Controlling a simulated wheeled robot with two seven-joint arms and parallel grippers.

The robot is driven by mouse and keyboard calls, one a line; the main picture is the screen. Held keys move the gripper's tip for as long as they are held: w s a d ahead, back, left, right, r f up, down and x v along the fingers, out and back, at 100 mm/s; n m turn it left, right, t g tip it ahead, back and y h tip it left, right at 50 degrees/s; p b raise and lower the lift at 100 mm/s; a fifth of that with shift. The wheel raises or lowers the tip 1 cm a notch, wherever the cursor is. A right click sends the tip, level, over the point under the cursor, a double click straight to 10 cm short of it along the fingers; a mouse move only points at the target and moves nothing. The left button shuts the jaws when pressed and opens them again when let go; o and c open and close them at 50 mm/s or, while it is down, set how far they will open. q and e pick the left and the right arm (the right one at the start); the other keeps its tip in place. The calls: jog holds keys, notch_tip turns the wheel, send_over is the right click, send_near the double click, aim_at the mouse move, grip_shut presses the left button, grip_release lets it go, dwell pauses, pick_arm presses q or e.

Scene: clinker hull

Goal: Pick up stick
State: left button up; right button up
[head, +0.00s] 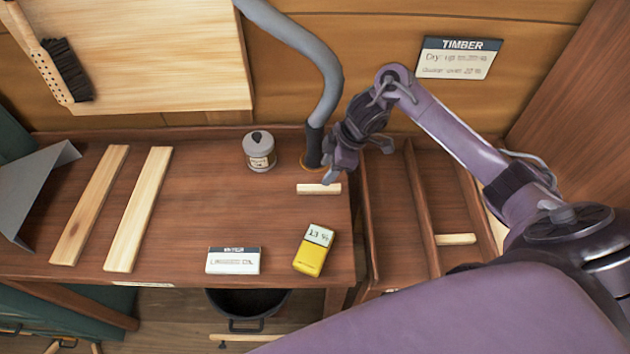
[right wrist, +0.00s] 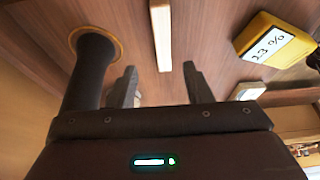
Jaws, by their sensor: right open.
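A short pale wooden stick (head: 319,189) lies on the brown workbench (head: 200,200), near its right edge. My right gripper (head: 338,172) is just above and behind it, with one finger close over it in the head view. A second pale stick (head: 455,239) lies in the divided wooden tray (head: 424,205) to the right. My left gripper is not in view.
A grey hose (head: 325,85) stands left of my gripper. A yellow meter (head: 314,250), a white card (head: 233,260) and a lidded jar (head: 260,152) are on the bench. Two long planks (head: 138,210) (head: 90,205) lie at left. A dark bucket (head: 247,308) is below.

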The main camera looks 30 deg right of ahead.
aim_at(317, 187)
jog(key=f, duration=0.1)
jog(key=a+f+p, duration=0.1)
jog(key=shift+s+a+f, duration=0.1)
jog(key=shift+f, duration=0.25)
jog(key=x, duration=0.2)
jog(key=shift+f, duration=0.4)
jog(key=shift+a+f+p, duration=0.15)
jog(key=shift+f+p, duration=0.15)
jog(key=shift+f, duration=0.25)
jog(key=shift+w, duration=0.25)
jog(key=c, duration=0.6)
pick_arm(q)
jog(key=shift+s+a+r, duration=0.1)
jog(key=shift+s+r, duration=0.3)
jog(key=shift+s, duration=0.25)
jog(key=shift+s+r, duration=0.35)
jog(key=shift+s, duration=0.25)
pick_arm(e)
grip_shut()
